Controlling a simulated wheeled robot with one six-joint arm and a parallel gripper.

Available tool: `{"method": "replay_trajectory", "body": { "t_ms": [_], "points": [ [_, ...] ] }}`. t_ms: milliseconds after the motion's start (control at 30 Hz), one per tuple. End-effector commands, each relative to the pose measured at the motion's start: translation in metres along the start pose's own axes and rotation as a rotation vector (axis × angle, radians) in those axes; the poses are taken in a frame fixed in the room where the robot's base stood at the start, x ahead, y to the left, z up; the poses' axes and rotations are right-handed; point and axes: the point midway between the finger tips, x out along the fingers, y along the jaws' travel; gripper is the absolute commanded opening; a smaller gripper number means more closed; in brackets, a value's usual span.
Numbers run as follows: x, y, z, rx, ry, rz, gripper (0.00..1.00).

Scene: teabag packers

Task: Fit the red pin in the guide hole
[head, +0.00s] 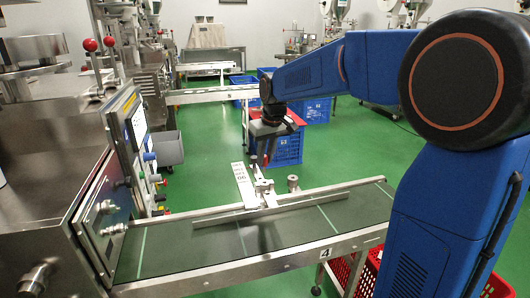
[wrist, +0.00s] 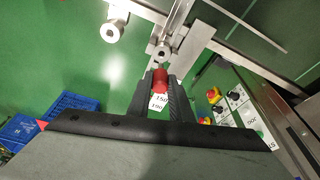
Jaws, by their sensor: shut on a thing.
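The red pin (wrist: 160,80) is between the fingertips of my gripper (wrist: 160,88) in the wrist view. My gripper is shut on it. In the head view my gripper (head: 268,150) hangs over the conveyor's guide assembly, pointing down. The small metal guide block (wrist: 163,49) lies just beyond the pin in the wrist view, and in the head view it stands on the guide rail (head: 262,186). The guide hole itself is not clear, and I cannot tell whether the pin's tip touches the block.
A dark conveyor belt (head: 205,245) runs below the guide rail. A white numbered scale (head: 241,186) stands beside the guide block, and a metal knob (head: 293,183) to its right. A control panel (head: 140,130) is at left. Blue crates (head: 287,150) stand behind on green floor.

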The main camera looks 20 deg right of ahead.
Motion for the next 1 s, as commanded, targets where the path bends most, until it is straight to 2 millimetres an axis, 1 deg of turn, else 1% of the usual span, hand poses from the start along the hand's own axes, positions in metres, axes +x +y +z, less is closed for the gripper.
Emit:
{"method": "replay_trajectory", "body": {
  "t_ms": [200,400,633,1000],
  "points": [
    [0.016,0.0,0.004,0.0,0.0,0.0,0.0],
    [0.026,0.0,0.008,0.0,-0.001,0.0,0.0],
    [0.03,0.0,0.008,0.0,0.001,0.0,0.0],
    [0.03,0.0,0.008,0.0,0.0,0.0,0.0]
  ]
}}
